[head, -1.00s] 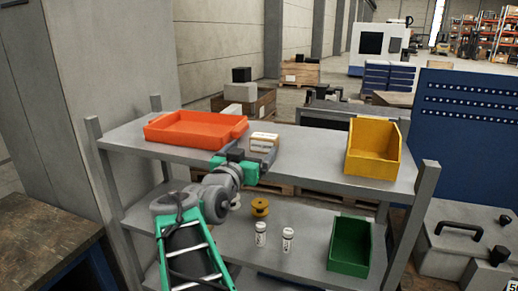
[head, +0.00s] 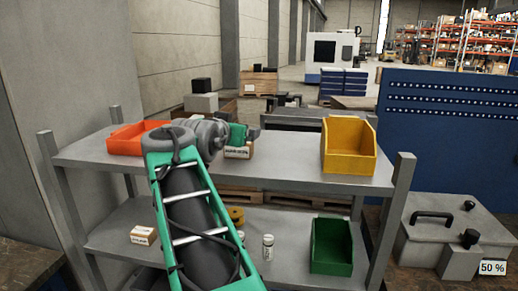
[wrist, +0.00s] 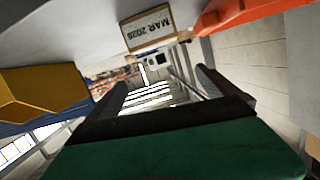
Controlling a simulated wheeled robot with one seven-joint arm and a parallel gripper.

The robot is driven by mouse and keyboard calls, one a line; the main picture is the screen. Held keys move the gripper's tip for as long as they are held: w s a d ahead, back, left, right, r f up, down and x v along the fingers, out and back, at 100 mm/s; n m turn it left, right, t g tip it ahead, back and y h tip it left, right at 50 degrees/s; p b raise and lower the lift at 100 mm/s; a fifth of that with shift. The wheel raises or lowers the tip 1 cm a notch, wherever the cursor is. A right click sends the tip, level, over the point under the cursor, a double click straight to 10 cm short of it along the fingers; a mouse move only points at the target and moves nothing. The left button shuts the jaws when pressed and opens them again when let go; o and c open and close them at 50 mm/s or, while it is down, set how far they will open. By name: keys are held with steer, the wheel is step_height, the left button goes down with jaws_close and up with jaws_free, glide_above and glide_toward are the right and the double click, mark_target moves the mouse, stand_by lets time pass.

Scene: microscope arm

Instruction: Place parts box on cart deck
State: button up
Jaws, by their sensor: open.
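A small tan box with a white label (head: 238,153) stands on the grey upper shelf (head: 290,172), partly hidden by my arm. In the wrist view, a tan box with a label reading MAR 2028 (wrist: 148,30) is beyond the fingers, apart from them. A second small labelled box (head: 143,235) lies on the lower shelf at left. I cannot tell which is the parts box. My gripper (head: 247,133) is just above the upper-shelf box in the head picture. The wrist view shows its dark fingers (wrist: 165,88) spread and empty. I cannot make out which surface is the cart deck.
An orange tray (head: 126,146) is at the upper shelf's left, a yellow bin (head: 350,158) at its right. The lower shelf holds a green bin (head: 331,257), a white bottle (head: 268,248) and a yellow round part (head: 236,214). Corner posts rise above the shelf. Shelf between box and yellow bin is clear.

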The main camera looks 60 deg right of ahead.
steer(key=f+y, duration=0.1)
steer(key=a+f+n, duration=0.1)
steer(key=f, duration=0.1)
steer(key=shift+w+a+f+g+y, duration=0.1)
steer(key=shift+w+f+g+y, duration=0.1)
steer(key=shift+f+g+y, duration=0.15)
steer(key=p+x, duration=0.2)
steer(key=x, duration=0.5)
steer(key=shift+d+f, duration=0.2)
steer(key=shift+d, duration=0.2)
steer(key=shift+a, duration=0.1)
